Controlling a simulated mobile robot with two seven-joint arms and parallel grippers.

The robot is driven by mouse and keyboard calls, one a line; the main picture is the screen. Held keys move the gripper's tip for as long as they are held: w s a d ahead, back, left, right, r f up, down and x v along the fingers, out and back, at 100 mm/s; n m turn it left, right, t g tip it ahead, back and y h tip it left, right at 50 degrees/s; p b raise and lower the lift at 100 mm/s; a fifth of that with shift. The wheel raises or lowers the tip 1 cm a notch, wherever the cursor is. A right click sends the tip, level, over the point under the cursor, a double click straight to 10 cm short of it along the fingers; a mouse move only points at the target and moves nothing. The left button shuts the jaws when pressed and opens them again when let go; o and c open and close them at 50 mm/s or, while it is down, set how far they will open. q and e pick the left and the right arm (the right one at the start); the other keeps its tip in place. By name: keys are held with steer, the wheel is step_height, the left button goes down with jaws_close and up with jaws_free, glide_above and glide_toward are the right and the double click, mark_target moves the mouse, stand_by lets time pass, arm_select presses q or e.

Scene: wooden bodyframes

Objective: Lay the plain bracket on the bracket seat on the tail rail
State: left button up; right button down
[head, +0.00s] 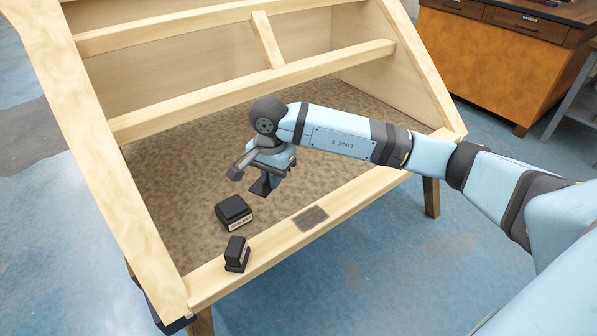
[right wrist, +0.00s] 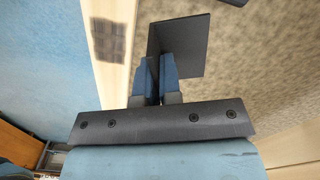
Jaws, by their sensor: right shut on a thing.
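The plain bracket is a flat black plate with a bent edge (head: 259,187); it also shows in the right wrist view (right wrist: 184,46). My right gripper (head: 271,181) is shut on it, with its blue fingers gripping it in the right wrist view (right wrist: 154,78). It holds the bracket over the brown mottled floor inside the wooden frame, behind the tail rail (head: 350,196). The bracket seat is a dark patch on the rail (head: 311,217), in front and to the right of the bracket; it is bare and also shows in the right wrist view (right wrist: 110,40). My left gripper is not in view.
A black labelled block (head: 234,211) lies on the floor behind the rail. A smaller black piece (head: 237,254) stands on the rail's left part. Sloping side beams (head: 105,170) and a crossbar (head: 255,90) bound the frame. An orange cabinet (head: 500,60) stands behind right.

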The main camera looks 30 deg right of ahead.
steer(key=s+d+n+p, duration=0.2)
steer(key=d+n+p, duration=0.1)
steer(key=n, duration=1.3)
steer(key=s+d+n+p, duration=0.3)
steer(key=n, duration=1.2)
steer(key=f+b, duration=0.4)
steer(key=b, duration=0.1)
steer(key=shift+w+f, duration=0.2)
steer(key=shift+f, duration=1.3)
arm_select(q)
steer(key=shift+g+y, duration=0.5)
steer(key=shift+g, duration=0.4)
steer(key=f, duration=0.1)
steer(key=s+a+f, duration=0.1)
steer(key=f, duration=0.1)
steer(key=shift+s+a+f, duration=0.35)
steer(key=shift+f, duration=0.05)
arm_select(e)
steer(key=shift+f, duration=0.1)
